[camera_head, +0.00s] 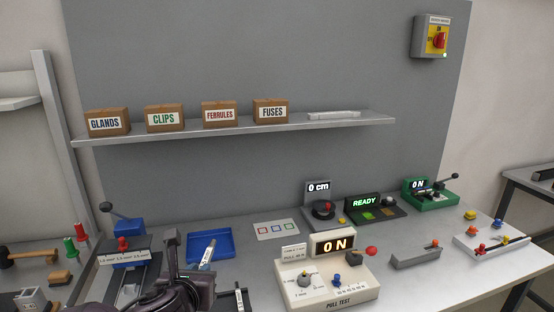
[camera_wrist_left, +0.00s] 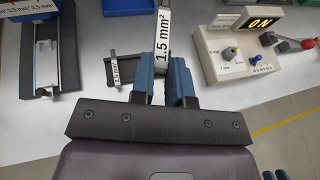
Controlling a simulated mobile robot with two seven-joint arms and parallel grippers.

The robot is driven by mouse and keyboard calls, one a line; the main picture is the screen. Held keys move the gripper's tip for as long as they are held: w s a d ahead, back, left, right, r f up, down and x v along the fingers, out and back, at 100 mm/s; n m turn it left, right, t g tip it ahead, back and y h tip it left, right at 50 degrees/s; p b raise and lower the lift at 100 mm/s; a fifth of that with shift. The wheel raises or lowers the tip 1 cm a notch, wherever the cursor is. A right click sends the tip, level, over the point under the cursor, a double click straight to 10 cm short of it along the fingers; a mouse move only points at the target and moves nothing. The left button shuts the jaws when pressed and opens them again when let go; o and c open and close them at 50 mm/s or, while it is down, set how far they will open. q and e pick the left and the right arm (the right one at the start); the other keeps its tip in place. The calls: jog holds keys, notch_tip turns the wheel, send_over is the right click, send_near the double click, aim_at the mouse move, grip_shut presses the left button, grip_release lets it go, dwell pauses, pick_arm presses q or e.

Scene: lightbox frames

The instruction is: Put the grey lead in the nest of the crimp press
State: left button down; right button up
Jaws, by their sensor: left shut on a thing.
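My left gripper (camera_wrist_left: 165,88) is shut on a lead with a white 1.5 mm² tag (camera_wrist_left: 162,42). The tag stands out ahead of the blue fingers; the fingers hide much of the lead, so its grey colour is hard to see. The blue press with a black-knobbed lever (camera_head: 128,228), which I take for the crimp press, is at the left in the head view, left of my gripper. Its dark base with a metal channel (camera_wrist_left: 42,58) shows at the left in the left wrist view. The lead is apart from it.
A blue tray (camera_head: 226,238) lies behind my gripper. A small dark holder with a tag (camera_wrist_left: 122,72) is beside my fingers. The pull tester (camera_head: 322,292) stands to the right. A shelf (camera_head: 240,127) with labelled boxes hangs above. Bare bench lies between tray and tester.

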aim_at(205, 260)
pick_arm(q)
jog(key=s+a+f, duration=0.4)
jog(key=shift+n+y, duration=0.3)
jog(key=w+d+r, duration=0.1)
jog(key=w+d, duration=0.1)
jog(key=w+d+r, duration=0.1)
jog(key=w+r, duration=0.1)
jog(key=w+d+r, duration=0.2)
jog(key=shift+w+d, duration=0.35)
jog(key=shift+w, duration=0.05)
jog(key=w+a+f+n+y, duration=0.1)
jog(key=w+f+n+y, duration=0.1)
jog(key=w+y, duration=0.1)
jog(key=shift+a+f+n, duration=0.3)
jog(key=shift+a, duration=0.1)
jog(key=shift+s+a, duration=0.1)
jog(key=shift+a, duration=0.05)
pick_arm(e)
jog(key=shift+d, duration=0.1)
jog(key=shift+s, duration=0.1)
